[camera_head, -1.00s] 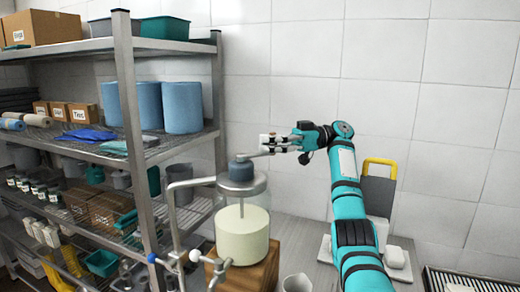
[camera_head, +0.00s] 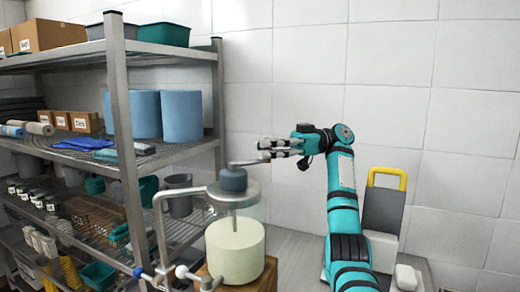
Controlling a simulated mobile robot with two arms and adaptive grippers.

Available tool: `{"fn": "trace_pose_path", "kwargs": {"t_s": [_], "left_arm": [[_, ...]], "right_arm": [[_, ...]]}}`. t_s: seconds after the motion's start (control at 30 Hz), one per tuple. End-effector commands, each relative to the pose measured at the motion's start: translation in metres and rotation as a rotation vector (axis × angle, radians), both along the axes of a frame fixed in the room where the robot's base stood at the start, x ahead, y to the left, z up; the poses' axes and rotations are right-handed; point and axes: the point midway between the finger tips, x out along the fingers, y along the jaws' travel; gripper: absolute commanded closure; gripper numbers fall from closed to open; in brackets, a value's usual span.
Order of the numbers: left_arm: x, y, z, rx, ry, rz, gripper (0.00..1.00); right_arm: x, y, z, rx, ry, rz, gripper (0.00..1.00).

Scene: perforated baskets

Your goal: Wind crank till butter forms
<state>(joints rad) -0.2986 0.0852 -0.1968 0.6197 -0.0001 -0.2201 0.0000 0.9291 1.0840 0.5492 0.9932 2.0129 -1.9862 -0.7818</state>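The churn is a clear jar with a metal lid (camera_head: 215,194) and a blue-grey hub (camera_head: 233,180) on top. A pale cream mass (camera_head: 235,252) fills its lower part, with a rod running down into it. The crank arm (camera_head: 246,162) reaches right from the hub to my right gripper (camera_head: 264,150). My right gripper comes in from the right, level, with its fingers close together around the crank's outer end. The fingers mostly hide the handle there. My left gripper is not in view.
A metal shelf rack (camera_head: 128,150) with blue rolls (camera_head: 182,115), boxes and bins stands close on the left. A metal pipe frame (camera_head: 160,225) stands beside the churn. A grey board with a yellow handle (camera_head: 388,178) leans at the right. The tiled wall is behind.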

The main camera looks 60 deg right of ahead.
Motion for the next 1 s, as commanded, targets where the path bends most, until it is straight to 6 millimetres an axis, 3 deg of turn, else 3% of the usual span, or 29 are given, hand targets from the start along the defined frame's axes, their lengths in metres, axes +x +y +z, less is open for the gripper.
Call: {"fn": "trace_pose_path", "kwargs": {"t_s": [0.03, 0.2, 0.57, 1.0], "left_arm": [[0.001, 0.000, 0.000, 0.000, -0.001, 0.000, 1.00], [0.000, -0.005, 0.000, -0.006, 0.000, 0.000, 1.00], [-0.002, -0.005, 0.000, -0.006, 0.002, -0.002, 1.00], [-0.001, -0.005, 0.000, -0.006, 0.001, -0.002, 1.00]], "right_arm": [[0.000, -0.001, 0.000, 0.000, 0.000, -0.001, 0.76], [0.001, 0.000, -0.002, 0.000, 0.005, 0.001, 0.54], [0.002, 0.001, 0.002, -0.002, 0.006, 0.003, 0.54], [0.001, 0.001, 0.061, 0.000, 0.001, 0.002, 0.54]]}}
